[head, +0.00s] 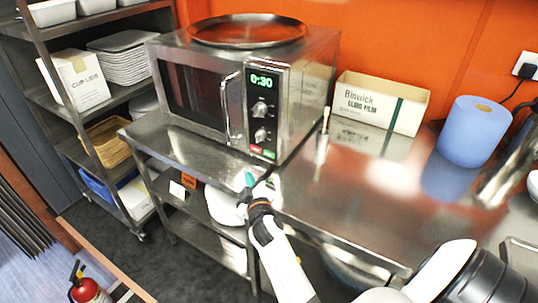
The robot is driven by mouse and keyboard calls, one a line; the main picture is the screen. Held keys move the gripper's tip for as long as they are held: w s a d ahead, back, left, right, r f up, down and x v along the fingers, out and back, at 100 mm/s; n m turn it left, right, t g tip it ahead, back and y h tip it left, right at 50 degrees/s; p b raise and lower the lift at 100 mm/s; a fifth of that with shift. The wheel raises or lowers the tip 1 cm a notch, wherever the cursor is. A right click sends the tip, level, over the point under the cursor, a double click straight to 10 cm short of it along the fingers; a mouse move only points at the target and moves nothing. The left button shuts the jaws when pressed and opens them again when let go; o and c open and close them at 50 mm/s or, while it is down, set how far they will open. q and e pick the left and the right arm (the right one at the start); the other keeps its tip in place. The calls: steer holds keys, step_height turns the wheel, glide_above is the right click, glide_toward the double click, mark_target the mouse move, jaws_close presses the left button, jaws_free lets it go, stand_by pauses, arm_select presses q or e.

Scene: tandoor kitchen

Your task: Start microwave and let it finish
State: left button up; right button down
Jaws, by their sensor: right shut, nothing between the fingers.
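The steel microwave (318,75) stands on the metal counter with its dark-windowed door (190,92) shut. Its green display (261,82) reads 0:30. Two knobs (261,107) sit below the display. At the bottom of the panel are a red button (256,149) and a green button (269,154). My right gripper (250,182) is shut and empty, with a teal patch near its tip. In the picture it is just below the buttons, at the counter's front edge, and appears apart from the microwave. My left gripper is not in view.
A round steel tray (248,29) lies on the microwave. A cling film box (380,103), a brush-like tool (323,135) and a blue paper roll (470,131) stand to the right. The middle counter is clear. A shelf rack (40,98) stands left; a fire extinguisher (88,290) is lower left.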

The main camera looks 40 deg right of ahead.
mark_target(269, 154)
steer(key=w+d, duration=0.3)
steer(key=d, duration=0.5)
steer(key=shift+w+p, duration=0.2)
steer(key=shift+p, duration=0.15)
steer(key=shift+d, duration=0.1)
stand_by(1.7)
steer(key=shift+w+d, duration=0.15)
steer(key=shift+d, duration=0.2)
